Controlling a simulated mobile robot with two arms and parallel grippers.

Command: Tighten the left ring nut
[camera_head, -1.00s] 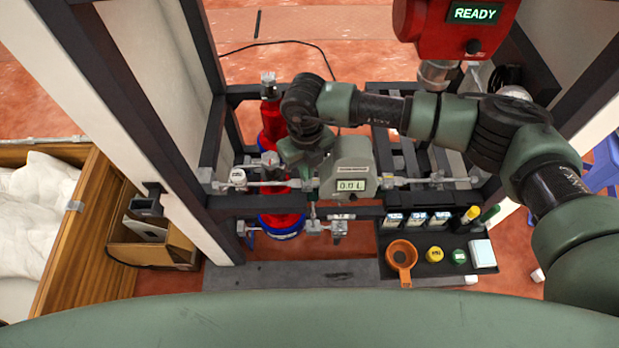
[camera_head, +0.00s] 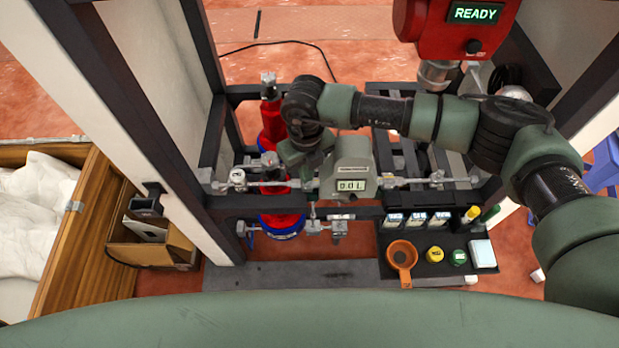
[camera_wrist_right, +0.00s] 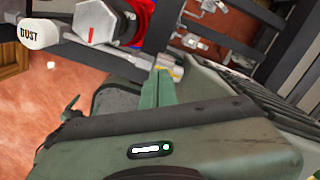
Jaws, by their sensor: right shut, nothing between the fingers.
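The grey flow meter (camera_head: 347,170) sits in a horizontal pipe line, its display lit. The left pipe (camera_head: 267,184) runs from its left side to a white-capped fitting (camera_head: 238,177). My right gripper (camera_head: 311,187) points down at the left joint of the meter, and its wrist hides much of that joint. In the right wrist view its green fingers (camera_wrist_right: 165,77) are together with nothing between them. A small metal and yellowish ring (camera_wrist_right: 172,72), perhaps the left ring nut, shows at the fingertips; I cannot tell whether they touch. My left gripper is out of view.
A black tray (camera_head: 436,268) at the front right holds an orange funnel-like cup (camera_head: 401,256) and small caps. A red unit reading READY (camera_head: 473,15) hangs above right. A white cap marked DUST (camera_wrist_right: 38,33) is near the gripper.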

